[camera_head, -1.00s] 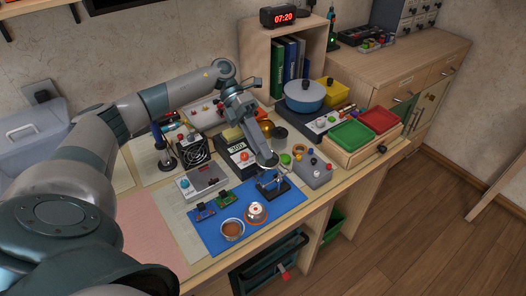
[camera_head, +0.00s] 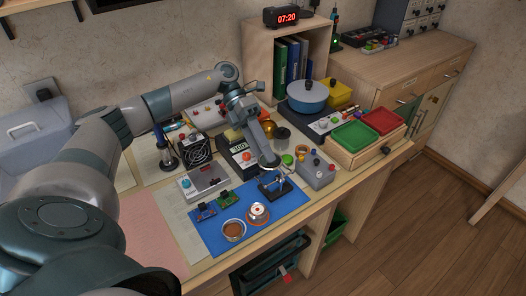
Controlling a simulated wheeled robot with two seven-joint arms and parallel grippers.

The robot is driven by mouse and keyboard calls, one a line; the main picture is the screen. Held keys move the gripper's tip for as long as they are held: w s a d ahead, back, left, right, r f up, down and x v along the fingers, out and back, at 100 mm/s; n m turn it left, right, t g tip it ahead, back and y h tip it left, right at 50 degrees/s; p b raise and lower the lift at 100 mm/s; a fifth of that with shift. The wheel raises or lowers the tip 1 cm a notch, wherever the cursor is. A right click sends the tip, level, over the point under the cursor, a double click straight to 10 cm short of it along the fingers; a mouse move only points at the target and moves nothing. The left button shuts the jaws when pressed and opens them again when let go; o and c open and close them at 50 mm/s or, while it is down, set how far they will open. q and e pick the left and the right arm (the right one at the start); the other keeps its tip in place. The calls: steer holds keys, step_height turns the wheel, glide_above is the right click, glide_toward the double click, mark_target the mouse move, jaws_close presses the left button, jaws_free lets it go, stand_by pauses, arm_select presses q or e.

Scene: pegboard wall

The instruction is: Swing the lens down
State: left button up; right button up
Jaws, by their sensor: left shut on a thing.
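A small stand with a dark base (camera_head: 276,190) is on the blue mat (camera_head: 212,238), near its right end. My left gripper (camera_head: 272,167) reaches down from above to the top of this stand. It is shut on a small part there, which appears to be the lens. The lens is mostly hidden by the fingers and too small to make out its tilt. My right gripper is not in view.
A brown-filled cup (camera_head: 233,231), a white-and-orange round item (camera_head: 258,214) and small green boards (camera_head: 224,199) share the mat. A grey button box (camera_head: 318,174) stands right of the stand. A grey device (camera_head: 203,181) stands to the left.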

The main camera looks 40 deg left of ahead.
arm_select(q)
steer(key=shift+f, duration=0.2)
